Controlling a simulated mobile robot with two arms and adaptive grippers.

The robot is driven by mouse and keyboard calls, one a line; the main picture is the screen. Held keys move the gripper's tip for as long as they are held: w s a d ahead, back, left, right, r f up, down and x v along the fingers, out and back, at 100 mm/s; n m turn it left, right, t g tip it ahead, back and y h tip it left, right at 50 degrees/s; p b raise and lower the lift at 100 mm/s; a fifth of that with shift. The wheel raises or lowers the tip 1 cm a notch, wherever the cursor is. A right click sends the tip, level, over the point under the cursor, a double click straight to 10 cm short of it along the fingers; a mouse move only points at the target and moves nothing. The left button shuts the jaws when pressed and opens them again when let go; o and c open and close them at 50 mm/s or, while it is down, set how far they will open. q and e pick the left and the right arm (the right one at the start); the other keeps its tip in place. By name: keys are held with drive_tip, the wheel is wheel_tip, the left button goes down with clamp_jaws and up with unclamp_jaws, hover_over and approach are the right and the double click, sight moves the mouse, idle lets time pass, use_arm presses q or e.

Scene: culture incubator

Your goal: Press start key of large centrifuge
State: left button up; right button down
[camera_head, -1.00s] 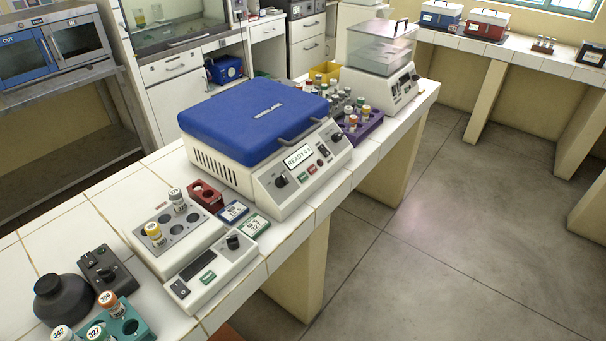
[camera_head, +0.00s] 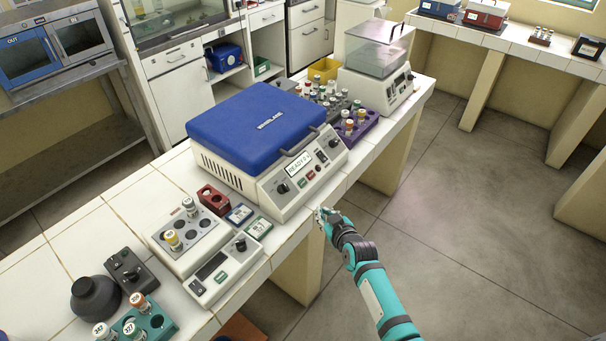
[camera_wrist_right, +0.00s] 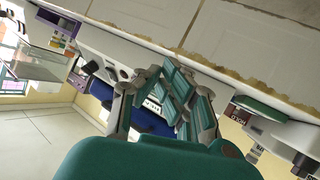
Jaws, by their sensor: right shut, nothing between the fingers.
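The large centrifuge has a blue lid (camera_head: 255,125) and a pale body with a sloped front panel. The panel shows a lit READY display (camera_head: 298,165), with a small green key (camera_head: 302,182) and a red key beside it below. My right gripper (camera_head: 326,213) is shut and empty, in front of the centrifuge near the bench's front edge, apart from the panel. In the right wrist view its fingers (camera_wrist_right: 172,85) are together, with part of the blue lid (camera_wrist_right: 155,123) behind them. My left gripper is not in view.
A small pale device (camera_head: 222,272), a tube block (camera_head: 185,225) and a red rack (camera_head: 214,198) stand left of the centrifuge. A purple rack (camera_head: 355,130) and a clear-lidded device (camera_head: 385,85) stand to its right. The floor in front is open.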

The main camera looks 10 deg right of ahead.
use_arm(q)
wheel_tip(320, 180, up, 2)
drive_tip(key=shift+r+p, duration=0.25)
drive_tip(key=shift+p, duration=0.6)
use_arm(e)
drive_tip(key=w+r+t, duration=0.2)
drive_tip(key=w+r, duration=0.2)
drive_tip(key=r, duration=0.9)
drive_tip(key=shift+w+d+r, duration=0.15)
drive_tip(key=shift+d, duration=0.25)
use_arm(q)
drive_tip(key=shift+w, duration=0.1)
use_arm(e)
drive_tip(key=b, duration=0.7)
hover_over(303, 183)
drive_tip(key=s+d, duration=0.2)
drive_tip(key=s, duration=0.1)
wheel_tip(303, 183, down, 6)
use_arm(q)
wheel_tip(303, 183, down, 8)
drive_tip(key=b, duration=0.1)
use_arm(e)
drive_tip(key=shift+w+a+f, duration=0.4)
drive_tip(key=shift+w+a, duration=0.05)
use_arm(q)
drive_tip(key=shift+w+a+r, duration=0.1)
use_arm(e)
drive_tip(key=shift+f, duration=0.1)
